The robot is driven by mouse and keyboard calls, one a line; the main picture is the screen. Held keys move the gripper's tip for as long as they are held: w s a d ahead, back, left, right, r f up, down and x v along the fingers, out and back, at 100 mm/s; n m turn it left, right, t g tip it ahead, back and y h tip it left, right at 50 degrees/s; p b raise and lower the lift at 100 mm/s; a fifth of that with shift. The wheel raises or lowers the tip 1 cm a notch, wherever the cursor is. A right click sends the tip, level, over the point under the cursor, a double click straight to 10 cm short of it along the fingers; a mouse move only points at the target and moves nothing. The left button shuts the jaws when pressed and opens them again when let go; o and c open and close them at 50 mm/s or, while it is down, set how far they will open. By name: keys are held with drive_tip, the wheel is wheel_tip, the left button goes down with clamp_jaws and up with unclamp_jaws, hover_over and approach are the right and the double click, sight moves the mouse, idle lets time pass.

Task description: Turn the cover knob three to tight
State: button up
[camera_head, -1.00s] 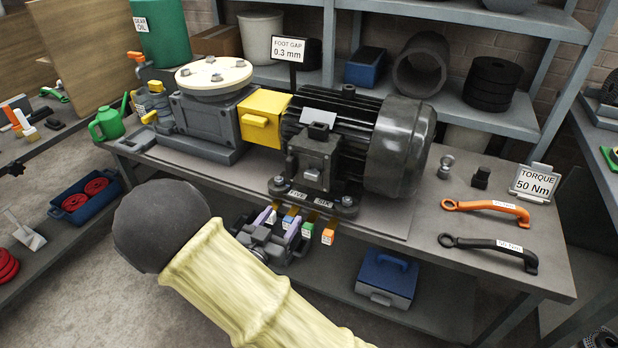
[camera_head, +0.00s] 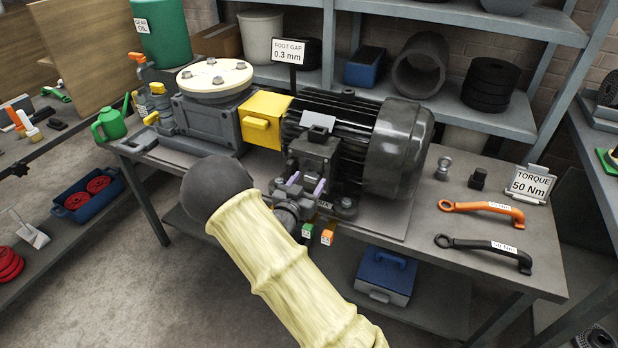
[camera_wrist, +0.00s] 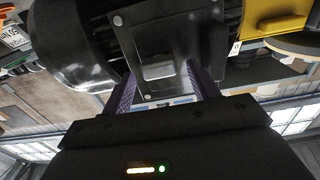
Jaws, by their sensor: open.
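The black ribbed motor (camera_head: 395,150) lies on the bench with a grey terminal box (camera_head: 314,150) on its near side. The yellow cover (camera_head: 262,118) stands between the motor and the grey gear housing. I cannot make out a knob marked three in either view. My gripper (camera_head: 306,184) is open and empty, its purple-lined fingers just in front of the terminal box. In the wrist view the box's plate (camera_wrist: 160,50) shows between the spread fingers, and I cannot tell whether they touch it. My arm hides part of the motor's foot.
An orange wrench (camera_head: 482,208) and a black wrench (camera_head: 484,247) lie at the bench's right, by the sign reading TORQUE 50 Nm (camera_head: 529,184). Colored tags (camera_head: 326,237) hang at the front edge. A blue box (camera_head: 385,276) sits on the lower shelf.

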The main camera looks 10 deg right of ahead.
drive_tip(key=shift+w+d, duration=0.35)
drive_tip(key=shift+w, duration=0.1)
drive_tip(key=shift+c, duration=0.2)
drive_tip(key=c, duration=1)
drive_tip(key=shift+o, duration=0.2)
